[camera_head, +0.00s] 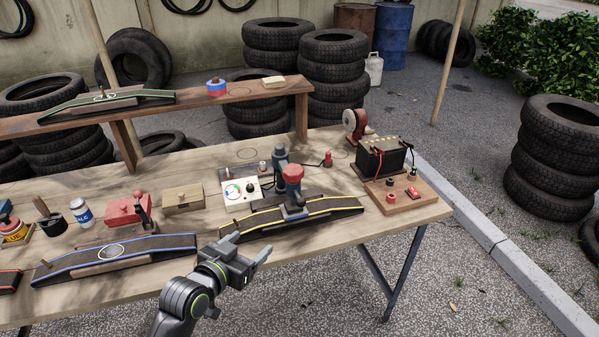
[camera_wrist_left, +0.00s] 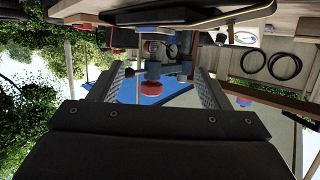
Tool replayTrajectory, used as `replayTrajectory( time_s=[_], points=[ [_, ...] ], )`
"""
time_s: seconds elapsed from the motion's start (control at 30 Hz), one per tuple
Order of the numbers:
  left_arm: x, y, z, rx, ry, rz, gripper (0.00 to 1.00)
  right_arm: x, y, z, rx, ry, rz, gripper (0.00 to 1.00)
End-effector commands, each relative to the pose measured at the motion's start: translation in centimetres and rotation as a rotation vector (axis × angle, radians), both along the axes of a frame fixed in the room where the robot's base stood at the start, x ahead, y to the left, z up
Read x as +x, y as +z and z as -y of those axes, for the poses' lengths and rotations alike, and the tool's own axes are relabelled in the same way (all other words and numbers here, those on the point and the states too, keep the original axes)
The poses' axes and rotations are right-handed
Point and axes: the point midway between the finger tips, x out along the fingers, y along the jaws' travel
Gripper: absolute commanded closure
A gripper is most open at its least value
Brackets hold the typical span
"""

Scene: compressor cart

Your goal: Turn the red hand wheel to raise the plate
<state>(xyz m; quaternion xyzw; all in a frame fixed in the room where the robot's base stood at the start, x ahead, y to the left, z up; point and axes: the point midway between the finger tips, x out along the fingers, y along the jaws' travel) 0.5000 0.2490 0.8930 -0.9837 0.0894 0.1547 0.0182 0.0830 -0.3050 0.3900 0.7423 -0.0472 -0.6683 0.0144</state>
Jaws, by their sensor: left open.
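The red hand wheel (camera_head: 292,172) tops a grey upright device at the middle of the bench, beside a black yellow-edged ramp (camera_head: 330,206). In the left wrist view, which looks upside down, a red round part (camera_wrist_left: 152,86), likely the same wheel, shows between my fingers at some distance. My left gripper (camera_head: 254,252) is open and empty in front of the bench edge, nearer than the wheel and apart from it. I cannot tell for certain which part is the plate. My right gripper is not in view.
A gauge box (camera_head: 240,191) stands left of the wheel, and a blue-edged ramp (camera_head: 112,250) lies left of my gripper. A raised shelf (camera_head: 200,99) runs behind. The gravel in front is clear.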

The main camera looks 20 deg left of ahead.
Motion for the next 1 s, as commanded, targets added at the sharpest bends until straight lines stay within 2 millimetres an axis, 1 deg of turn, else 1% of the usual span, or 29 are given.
replayTrajectory(
  time_s=[0.03,0.07,0.1,0.2,0.3,0.47,1.0],
  points=[
    [1.3,1.8,0.4,-0.012,-0.015,0.072,0.29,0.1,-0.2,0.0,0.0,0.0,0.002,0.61],
    [1.9,2.7,0.5,-0.021,-0.021,0.108,0.29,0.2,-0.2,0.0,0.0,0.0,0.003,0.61],
    [2.7,4.0,0.7,-0.033,-0.029,0.158,0.29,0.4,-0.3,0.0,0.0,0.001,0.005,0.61],
    [3.9,6.5,1.1,-0.055,-0.041,0.254,0.29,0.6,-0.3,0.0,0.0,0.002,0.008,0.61],
    [4.6,7.8,1.3,-0.069,-0.047,0.3,0.29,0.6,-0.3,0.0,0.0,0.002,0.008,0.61],
    [6.0,8.1,1.6,-0.072,-0.047,0.309,0.29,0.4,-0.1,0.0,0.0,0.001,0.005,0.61],
    [15.4,8.1,3.8,-0.072,-0.048,0.306,0.29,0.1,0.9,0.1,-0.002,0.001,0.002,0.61]
  ],
)
